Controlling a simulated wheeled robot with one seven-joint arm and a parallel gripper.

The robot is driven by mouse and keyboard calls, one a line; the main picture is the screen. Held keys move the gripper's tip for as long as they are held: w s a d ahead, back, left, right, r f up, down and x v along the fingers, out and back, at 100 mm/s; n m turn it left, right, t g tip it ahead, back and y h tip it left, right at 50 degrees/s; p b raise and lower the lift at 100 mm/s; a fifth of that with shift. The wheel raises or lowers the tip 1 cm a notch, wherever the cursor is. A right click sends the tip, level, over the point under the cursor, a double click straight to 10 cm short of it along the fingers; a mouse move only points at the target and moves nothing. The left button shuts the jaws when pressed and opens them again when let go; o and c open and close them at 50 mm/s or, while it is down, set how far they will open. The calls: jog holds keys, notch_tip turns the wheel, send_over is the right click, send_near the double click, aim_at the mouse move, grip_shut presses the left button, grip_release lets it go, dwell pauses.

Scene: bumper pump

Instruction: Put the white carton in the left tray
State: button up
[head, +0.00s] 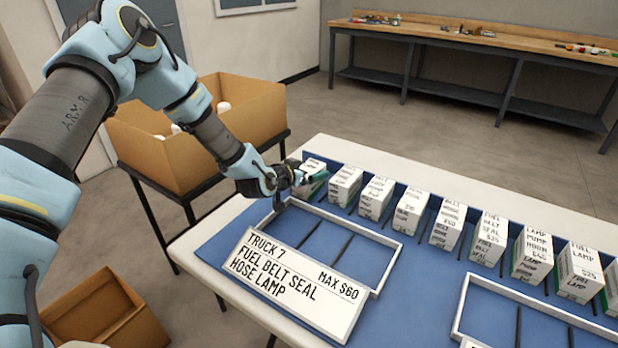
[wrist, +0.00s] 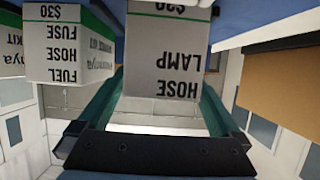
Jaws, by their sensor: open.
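Several white cartons with black lettering and green edges stand in a row behind the trays. The leftmost carton (head: 313,164) is at my gripper (head: 303,180). A neighbouring carton (wrist: 70,45), reading FUEL HOSE FUSE $30, is just outside one finger. The left tray (head: 388,268) has a white rim, blue floor and dark dividers; it looks empty. Its sign (head: 295,290) reads TRUCK 7, FUEL BELT SEAL HOSE LAMP, MAX $60.
A second white-rimmed tray (head: 461,305) is at the lower right, partly out of frame. A tan bin (head: 180,160) holding white items stands left of the table, with another tan box (head: 105,315) on the floor. A workbench (head: 470,38) is far back.

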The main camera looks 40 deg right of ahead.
jog(key=shift+c, duration=0.4)
grip_shut()
dwell(0.4)
